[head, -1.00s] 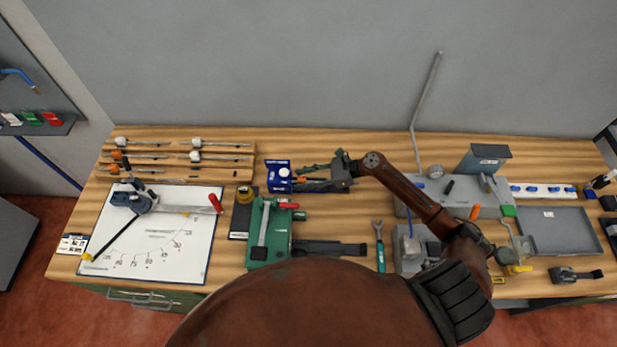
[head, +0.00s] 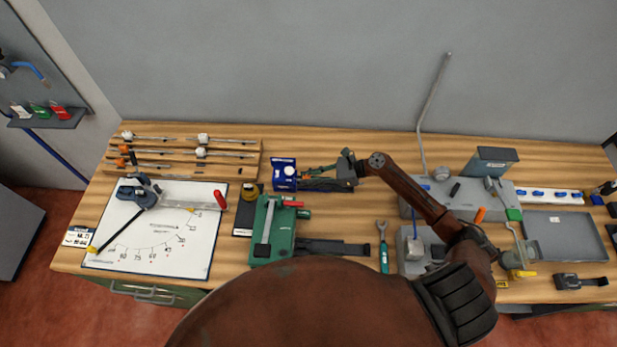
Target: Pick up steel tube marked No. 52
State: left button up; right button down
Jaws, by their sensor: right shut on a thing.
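Several thin steel tubes (head: 232,153) with white or orange tags lie on a wooden rack (head: 255,163) at the back left. The tag numbers are too small to read, so I cannot tell which is No. 52. My right gripper (head: 338,172) is over the back middle of the bench, right of the rack and beside the blue box (head: 284,173). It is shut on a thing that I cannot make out. My left gripper is not in view.
A white angle board (head: 150,245) with a bending tool lies at the front left. A green vise-like fixture (head: 272,232), a wrench (head: 383,245) and a grey block station (head: 480,205) take up the middle and right. A grey tray (head: 562,235) is at the right.

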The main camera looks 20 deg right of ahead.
aim_at(322, 178)
jog(key=shift+d, duration=0.1)
jog(key=shift+s+d, duration=0.35)
jog(key=shift+d, duration=0.3)
jog(key=shift+s+d, duration=0.3)
jog(key=shift+d, duration=0.35)
jog(key=shift+s+d, duration=0.35)
jog(key=shift+d, duration=0.3)
jog(key=c, duration=1.8)
grip_release()
jog(key=shift+o, duration=0.2)
jog(key=v, duration=1.2)
